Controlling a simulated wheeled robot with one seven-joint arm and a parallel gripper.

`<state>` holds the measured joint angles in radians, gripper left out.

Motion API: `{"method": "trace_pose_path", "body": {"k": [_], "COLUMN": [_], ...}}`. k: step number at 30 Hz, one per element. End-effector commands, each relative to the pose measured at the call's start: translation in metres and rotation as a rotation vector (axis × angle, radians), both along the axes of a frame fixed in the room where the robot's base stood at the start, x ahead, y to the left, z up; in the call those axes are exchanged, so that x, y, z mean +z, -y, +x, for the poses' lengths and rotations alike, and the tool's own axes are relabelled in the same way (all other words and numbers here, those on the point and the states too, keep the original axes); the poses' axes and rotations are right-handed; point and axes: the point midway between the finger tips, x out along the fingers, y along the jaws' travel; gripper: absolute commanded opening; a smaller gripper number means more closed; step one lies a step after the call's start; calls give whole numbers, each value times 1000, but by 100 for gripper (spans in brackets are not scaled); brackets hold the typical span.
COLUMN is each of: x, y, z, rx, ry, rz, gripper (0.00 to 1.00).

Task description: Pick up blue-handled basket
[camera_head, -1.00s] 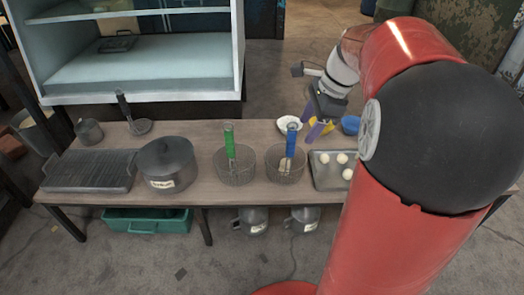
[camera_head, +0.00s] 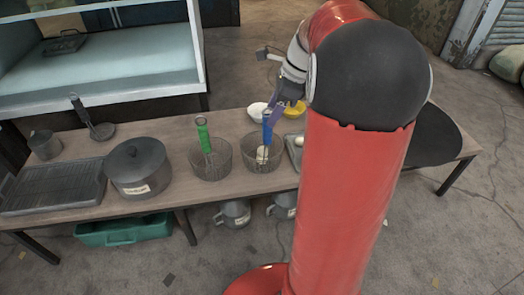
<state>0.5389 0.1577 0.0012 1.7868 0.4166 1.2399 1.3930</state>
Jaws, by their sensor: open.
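The blue-handled basket (camera_head: 246,160) is a round wire basket on the table, with its blue handle (camera_head: 267,128) standing upright. Something pale lies inside it. My gripper (camera_head: 274,112) has purple fingers and is open. It is at the upper part of the blue handle, which it overlaps in the picture. I cannot tell whether the fingers touch the handle or stand around it. The red arm covers the table to the right of the basket.
A green-handled basket (camera_head: 209,172) stands just left. Further left are a lidded pot (camera_head: 138,167) and a grill pan (camera_head: 52,186). A white bowl (camera_head: 257,109) and a yellow bowl (camera_head: 294,109) are behind. A tray (camera_head: 292,148) is partly hidden to the right.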

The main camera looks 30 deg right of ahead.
Motion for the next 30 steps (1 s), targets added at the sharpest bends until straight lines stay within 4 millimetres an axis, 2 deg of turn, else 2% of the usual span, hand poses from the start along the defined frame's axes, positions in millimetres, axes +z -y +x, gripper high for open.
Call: {"method": "trace_pose_path", "body": {"k": [9,19,30], "x": [-43,-48,-48], "y": [-13,-16,-15], "z": [8,10,10], "rx": [0,1,1], "ry": [-1,1,1], "rz": [0,-1,-1], "gripper": [53,52,4]}}
